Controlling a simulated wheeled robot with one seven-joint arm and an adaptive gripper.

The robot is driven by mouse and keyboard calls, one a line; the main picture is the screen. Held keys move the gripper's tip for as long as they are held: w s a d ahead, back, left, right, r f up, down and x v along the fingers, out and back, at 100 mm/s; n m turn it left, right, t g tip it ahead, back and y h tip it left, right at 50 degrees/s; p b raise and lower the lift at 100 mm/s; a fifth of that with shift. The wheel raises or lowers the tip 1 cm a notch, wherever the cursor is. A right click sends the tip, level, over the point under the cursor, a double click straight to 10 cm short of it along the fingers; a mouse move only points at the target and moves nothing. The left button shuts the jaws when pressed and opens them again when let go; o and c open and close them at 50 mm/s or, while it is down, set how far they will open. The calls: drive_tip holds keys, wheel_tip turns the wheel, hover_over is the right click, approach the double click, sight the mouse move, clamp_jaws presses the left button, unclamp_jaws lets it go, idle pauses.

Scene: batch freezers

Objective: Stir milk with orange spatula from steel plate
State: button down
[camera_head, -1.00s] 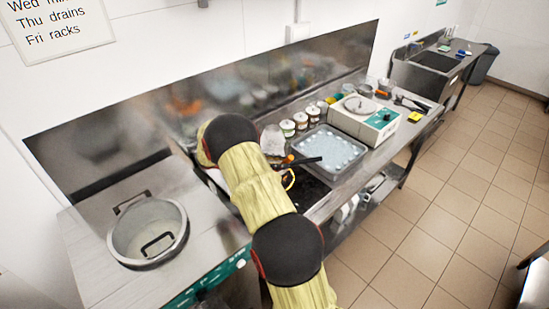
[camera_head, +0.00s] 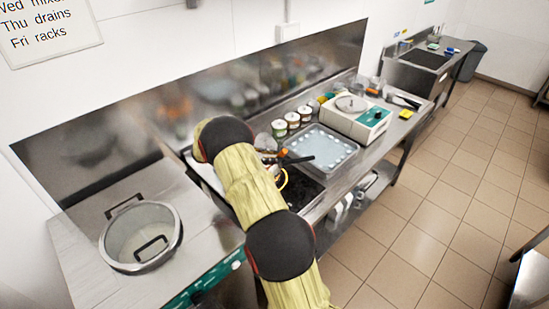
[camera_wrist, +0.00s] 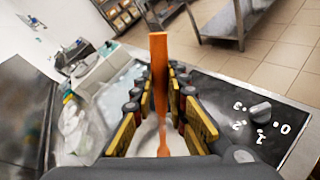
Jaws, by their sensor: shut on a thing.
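The orange spatula (camera_wrist: 159,80) stands between the fingers of my gripper (camera_wrist: 159,95) in the wrist view. My gripper is shut on it. Its lower end reaches down over a white area (camera_wrist: 150,135) that looks like milk; whether it touches the surface I cannot tell. In the head view my arm hides most of the gripper and whatever is under it. A bit of orange (camera_head: 283,152) and a yellow finger part show past the arm. I cannot make out the steel plate.
A steel pot (camera_head: 106,255) with black handles stands at the left. A tray (camera_head: 350,150), several jars (camera_head: 292,119) and a white appliance (camera_head: 345,122) stand right of my arm. A knob panel (camera_wrist: 270,120) lies close right of my gripper in the wrist view.

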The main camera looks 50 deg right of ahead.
drive_tip(key=s+r+p, duration=0.5)
drive_tip(key=r, duration=0.3)
drive_tip(key=shift+a, duration=0.3)
idle(0.4)
drive_tip(key=shift+w, duration=0.1)
idle(0.7)
wheel_tip(320, 180, up, 5)
drive_tip(key=p, duration=0.3)
idle(0.7)
